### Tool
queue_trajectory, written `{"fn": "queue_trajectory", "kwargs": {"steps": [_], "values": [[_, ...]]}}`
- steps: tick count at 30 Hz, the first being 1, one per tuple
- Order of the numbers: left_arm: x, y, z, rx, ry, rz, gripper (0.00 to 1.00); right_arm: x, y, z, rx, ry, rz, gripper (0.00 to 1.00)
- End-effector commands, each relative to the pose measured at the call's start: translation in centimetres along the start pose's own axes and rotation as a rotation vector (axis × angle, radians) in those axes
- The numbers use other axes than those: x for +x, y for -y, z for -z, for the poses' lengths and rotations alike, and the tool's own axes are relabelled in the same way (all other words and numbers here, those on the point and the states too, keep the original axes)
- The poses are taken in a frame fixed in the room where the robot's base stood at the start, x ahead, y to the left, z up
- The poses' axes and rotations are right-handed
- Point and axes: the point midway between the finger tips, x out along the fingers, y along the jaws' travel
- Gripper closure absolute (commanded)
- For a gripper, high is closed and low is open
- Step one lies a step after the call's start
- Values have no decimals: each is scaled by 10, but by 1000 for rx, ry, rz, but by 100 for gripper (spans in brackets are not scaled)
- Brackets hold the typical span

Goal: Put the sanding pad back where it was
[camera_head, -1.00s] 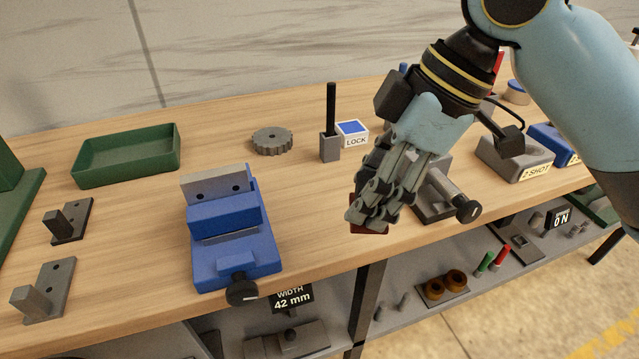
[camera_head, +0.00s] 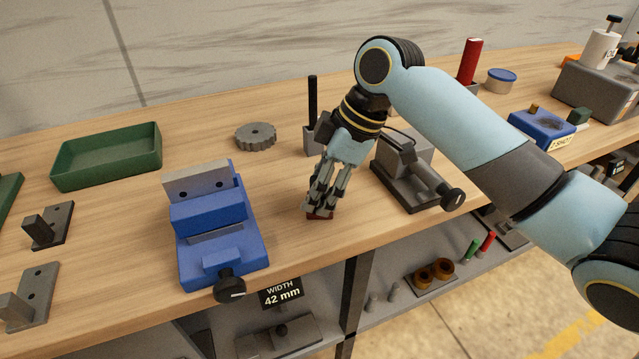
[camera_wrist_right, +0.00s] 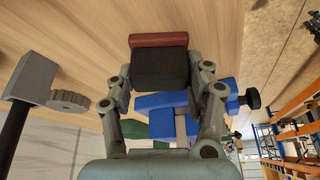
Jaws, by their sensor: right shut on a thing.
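The sanding pad (camera_head: 319,216) is a small block with a red-brown face and a black body. My right gripper (camera_head: 322,205) is shut on it, over the bare wood right of the blue vise. The gripper hides most of the pad in the head view. The wrist view shows the pad (camera_wrist_right: 160,68) between the two fingers, red-brown side toward the wood. I cannot tell whether it touches the bench. My left gripper is not in view.
The blue vise (camera_head: 215,215) stands left of my right gripper. A grey fixture with a black knob (camera_head: 453,199) stands close on its right. A gear (camera_head: 255,136) and a grey holder with a black rod (camera_head: 312,100) are behind. A green tray (camera_head: 108,160) is at the left.

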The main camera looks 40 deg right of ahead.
Motion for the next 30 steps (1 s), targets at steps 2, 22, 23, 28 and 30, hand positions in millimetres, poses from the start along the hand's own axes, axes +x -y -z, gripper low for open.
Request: {"fn": "queue_trajectory", "kwargs": {"steps": [2, 22, 23, 28, 30], "values": [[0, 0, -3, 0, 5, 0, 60, -1, 0, 1, -1, -1, -1, 83], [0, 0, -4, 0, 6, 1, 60, 0, 0, 0, -1, -1, -1, 25], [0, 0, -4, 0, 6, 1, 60, -1, 0, 1, -1, -2, -1, 25], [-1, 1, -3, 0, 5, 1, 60, -23, -1, 0, -4, 0, -5, 25], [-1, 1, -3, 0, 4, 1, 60, -38, -2, 0, -5, 0, -7, 25]]}}
